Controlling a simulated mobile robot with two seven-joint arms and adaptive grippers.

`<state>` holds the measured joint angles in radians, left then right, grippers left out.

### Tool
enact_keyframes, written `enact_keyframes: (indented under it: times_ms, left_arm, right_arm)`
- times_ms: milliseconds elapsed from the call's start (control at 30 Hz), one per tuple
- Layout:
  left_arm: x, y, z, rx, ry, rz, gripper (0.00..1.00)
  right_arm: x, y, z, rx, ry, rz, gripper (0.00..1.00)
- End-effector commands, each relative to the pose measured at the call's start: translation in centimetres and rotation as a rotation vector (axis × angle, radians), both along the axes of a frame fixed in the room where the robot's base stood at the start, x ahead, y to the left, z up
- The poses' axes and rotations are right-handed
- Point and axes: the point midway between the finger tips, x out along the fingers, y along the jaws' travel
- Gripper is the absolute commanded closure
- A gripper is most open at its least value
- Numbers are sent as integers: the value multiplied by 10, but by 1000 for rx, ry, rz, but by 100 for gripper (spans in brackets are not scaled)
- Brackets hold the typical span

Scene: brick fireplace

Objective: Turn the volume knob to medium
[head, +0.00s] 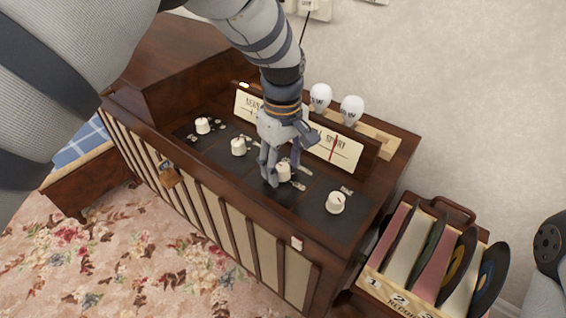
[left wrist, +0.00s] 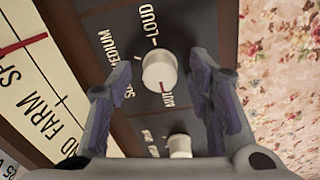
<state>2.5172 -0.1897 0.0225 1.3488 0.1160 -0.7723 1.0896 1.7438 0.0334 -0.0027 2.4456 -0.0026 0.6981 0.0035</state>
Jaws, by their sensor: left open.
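The volume knob (head: 284,173) is a cream knob on the dark top panel of a wooden radio cabinet. In the left wrist view the volume knob (left wrist: 160,72) is ringed by the words LOUD, MEDIUM and a partly hidden MUTE, and its red mark points towards MUTE. My left gripper (head: 278,167) is open above the panel. In the left wrist view its fingers (left wrist: 161,78) stand on either side of the knob, with gaps showing. The fingers partly hide the knob in the head view. My right gripper is out of view.
Other cream knobs stand left (head: 238,146) and right (head: 335,203) of it. The tuning dial (head: 333,150) stands behind, with light bulbs (head: 351,110) beyond. A record crate (head: 408,304) stands at the lower right. A brass padlock (head: 170,177) hangs on the cabinet front.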

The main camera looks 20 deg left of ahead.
Motion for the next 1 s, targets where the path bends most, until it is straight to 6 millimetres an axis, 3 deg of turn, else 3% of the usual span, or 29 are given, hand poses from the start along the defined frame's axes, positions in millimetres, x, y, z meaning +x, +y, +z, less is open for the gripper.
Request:
enact_keyframes:
  times_ms: [100, 300, 667, 1000]
  left_arm:
    - [0, 0, 1, 0, 0, 0, 55]
    - [0, 0, 1, 0, 0, 0, 100]
    - [0, 0, 1, 0, 0, -43, 100]
    - [0, 0, 2, 0, 0, -286, 100]
  right_arm:
    - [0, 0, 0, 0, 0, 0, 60]
    - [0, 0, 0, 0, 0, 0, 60]
    - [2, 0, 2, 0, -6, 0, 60]
    - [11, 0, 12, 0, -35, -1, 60]
